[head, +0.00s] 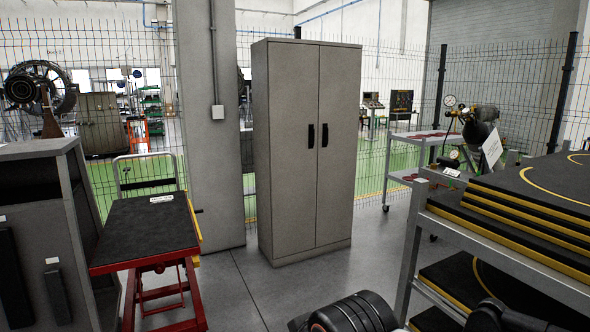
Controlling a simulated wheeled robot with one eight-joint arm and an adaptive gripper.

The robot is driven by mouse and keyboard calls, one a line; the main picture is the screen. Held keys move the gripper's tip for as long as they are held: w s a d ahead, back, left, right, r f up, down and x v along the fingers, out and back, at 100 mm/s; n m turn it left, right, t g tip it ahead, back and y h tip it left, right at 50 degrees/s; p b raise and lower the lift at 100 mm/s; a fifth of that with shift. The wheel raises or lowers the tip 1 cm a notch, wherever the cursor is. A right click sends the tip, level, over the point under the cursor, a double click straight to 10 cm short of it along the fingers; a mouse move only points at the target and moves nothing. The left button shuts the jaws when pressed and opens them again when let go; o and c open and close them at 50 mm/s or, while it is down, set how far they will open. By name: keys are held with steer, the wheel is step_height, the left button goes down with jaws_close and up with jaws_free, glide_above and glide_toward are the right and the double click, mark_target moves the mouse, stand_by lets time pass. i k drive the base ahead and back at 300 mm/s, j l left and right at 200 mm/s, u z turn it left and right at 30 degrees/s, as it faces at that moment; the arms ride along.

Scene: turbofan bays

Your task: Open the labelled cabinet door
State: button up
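A tall grey cabinet (283,150) stands upright in the middle of the head view. Its two doors are shut. Each has a black vertical handle near the centre seam, a left handle (311,136) and a right handle (325,135). I cannot make out a label on these doors. At the left edge, a lower grey cabinet (75,190) has dark handles and a small white tag (52,261) on its front. My dark arm parts show at the bottom edge, well short of the tall cabinet. My gripper's fingers are not visible.
A red lift table (150,225) with a black top stands at left. A grey pillar (208,120) is behind it. At right, a rack (560,265) holds black, yellow-edged mats. A grey trolley (430,140) stands behind it. Grey floor (290,285) before the tall cabinet is clear.

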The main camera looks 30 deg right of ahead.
mark_target(293, 69)
steer(key=i+l, duration=0.15)
steer(key=i, duration=0.6)
steer(key=i+l, duration=0.25)
steer(key=i, duration=0.25)
steer(key=i+l+u, duration=0.1)
steer(key=i, duration=0.4)
steer(key=i+l, duration=0.4)
steer(key=i, duration=0.15)
steer(key=i+l+u, duration=0.1)
steer(key=i+l, duration=0.15)
steer(key=i, duration=0.25)
